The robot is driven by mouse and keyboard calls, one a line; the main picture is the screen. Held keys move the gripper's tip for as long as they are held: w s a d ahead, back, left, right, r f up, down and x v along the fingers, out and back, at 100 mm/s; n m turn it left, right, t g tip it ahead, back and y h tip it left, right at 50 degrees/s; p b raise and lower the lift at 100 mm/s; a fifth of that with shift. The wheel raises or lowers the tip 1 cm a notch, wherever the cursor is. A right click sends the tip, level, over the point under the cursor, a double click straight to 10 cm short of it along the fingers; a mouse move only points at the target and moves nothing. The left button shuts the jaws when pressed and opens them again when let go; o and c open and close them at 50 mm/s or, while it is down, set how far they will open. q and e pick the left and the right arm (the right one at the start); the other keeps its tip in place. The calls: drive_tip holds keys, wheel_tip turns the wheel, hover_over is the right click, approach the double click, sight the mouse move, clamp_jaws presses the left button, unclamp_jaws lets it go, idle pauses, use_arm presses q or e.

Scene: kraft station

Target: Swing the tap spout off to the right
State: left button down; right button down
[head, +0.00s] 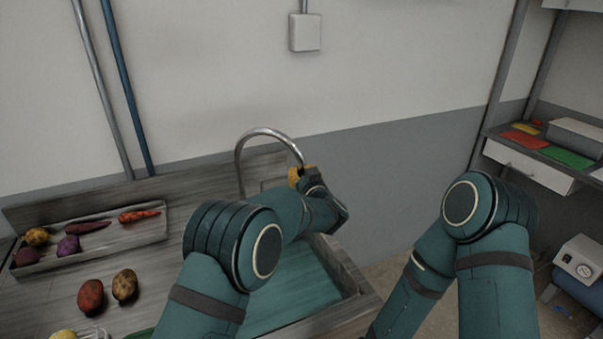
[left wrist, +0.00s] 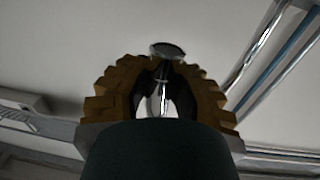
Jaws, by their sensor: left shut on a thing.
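The tap spout (head: 265,131) is a thin silver gooseneck that rises behind the sink and arches over to the right. Its end comes down at my left gripper (head: 300,174), whose yellow fingers are shut on it. In the left wrist view the two toothed fingers of the left gripper (left wrist: 160,80) close around a thin bright piece of the spout (left wrist: 162,97). My own left arm hides the tap's base area and part of the sink. My right arm reaches down out of the head view, and its gripper does not show.
The sink basin (head: 345,273) has a wooden rim and a teal inside. A tray (head: 96,245) of vegetables stands on the counter at the left, with loose potatoes (head: 125,285) in front. A wall lies close behind the tap. Shelves (head: 530,162) stand at the far right.

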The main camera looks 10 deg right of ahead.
use_arm(q)
drive_tip(key=shift+d, duration=0.3)
drive_tip(key=c, duration=0.8)
unclamp_jaws()
drive_tip(key=shift+d, duration=0.15)
drive_tip(key=shift+a, duration=0.2)
drive_tip(key=v, duration=1.2)
drive_tip(key=shift+r, duration=0.1)
